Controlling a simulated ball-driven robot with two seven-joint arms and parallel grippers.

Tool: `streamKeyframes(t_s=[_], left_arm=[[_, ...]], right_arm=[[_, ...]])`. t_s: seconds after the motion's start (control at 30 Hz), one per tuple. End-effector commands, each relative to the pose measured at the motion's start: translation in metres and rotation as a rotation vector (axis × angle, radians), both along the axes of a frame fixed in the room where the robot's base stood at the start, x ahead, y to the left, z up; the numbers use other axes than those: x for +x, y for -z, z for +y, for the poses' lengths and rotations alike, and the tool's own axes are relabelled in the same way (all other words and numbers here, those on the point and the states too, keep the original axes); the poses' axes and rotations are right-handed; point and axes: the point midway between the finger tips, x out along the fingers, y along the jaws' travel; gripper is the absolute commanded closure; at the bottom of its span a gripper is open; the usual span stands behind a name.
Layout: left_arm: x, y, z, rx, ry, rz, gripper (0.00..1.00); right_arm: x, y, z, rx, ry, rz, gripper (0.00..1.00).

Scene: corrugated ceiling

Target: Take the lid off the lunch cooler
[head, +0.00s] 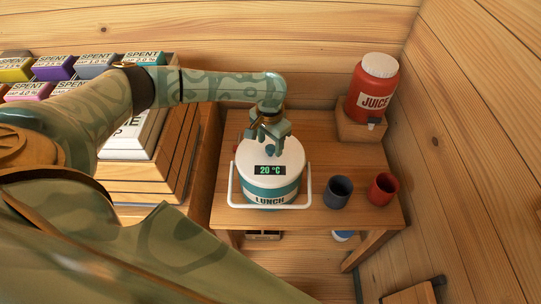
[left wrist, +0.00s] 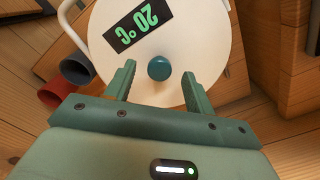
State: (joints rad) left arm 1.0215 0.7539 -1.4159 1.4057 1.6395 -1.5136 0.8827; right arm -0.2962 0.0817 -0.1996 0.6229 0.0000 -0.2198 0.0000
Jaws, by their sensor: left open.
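The lunch cooler (head: 258,192) is a round teal and white tub on the small wooden table. Its white lid (head: 287,155) is on top, with a display reading 20 °C. A white handle (head: 309,185) hangs around the front. My left gripper (head: 270,143) is over the lid, pointing down. In the left wrist view my left gripper (left wrist: 159,72) is open, with the lid's round teal knob (left wrist: 159,68) between its fingertips. The fingers appear apart from the knob, and nothing is held. The same white lid (left wrist: 200,40) fills the middle of that view. My right gripper is not in view.
A grey cup (head: 338,192) and a red cup (head: 382,189) stand right of the cooler on the table (head: 318,140). A red juice dispenser (head: 372,90) sits on a block at the back right. Crates with SPENT boxes (head: 97,65) stand left. Wooden walls close the back and right.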

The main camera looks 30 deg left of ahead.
Motion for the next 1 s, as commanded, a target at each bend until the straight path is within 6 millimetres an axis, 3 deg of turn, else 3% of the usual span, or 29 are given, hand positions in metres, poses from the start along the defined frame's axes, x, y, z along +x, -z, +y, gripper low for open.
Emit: streamKeyframes(t_s=[0.1,0.33,0.53,0.83,1.0], left_arm=[[0.000,0.013,-0.001,0.000,0.001,0.000,0.46],[0.000,0.013,0.000,0.000,0.002,-0.001,0.46],[0.000,0.013,0.000,0.000,0.001,-0.001,1.00],[0.001,0.008,0.000,-0.001,0.001,-0.003,1.00],[0.001,-0.023,0.000,-0.001,0.002,-0.004,1.00]], right_arm=[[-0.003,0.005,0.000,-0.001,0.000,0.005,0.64],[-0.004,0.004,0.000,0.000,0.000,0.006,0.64],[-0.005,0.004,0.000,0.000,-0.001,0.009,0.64],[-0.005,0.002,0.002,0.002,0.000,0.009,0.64],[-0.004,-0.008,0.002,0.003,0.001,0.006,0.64]])
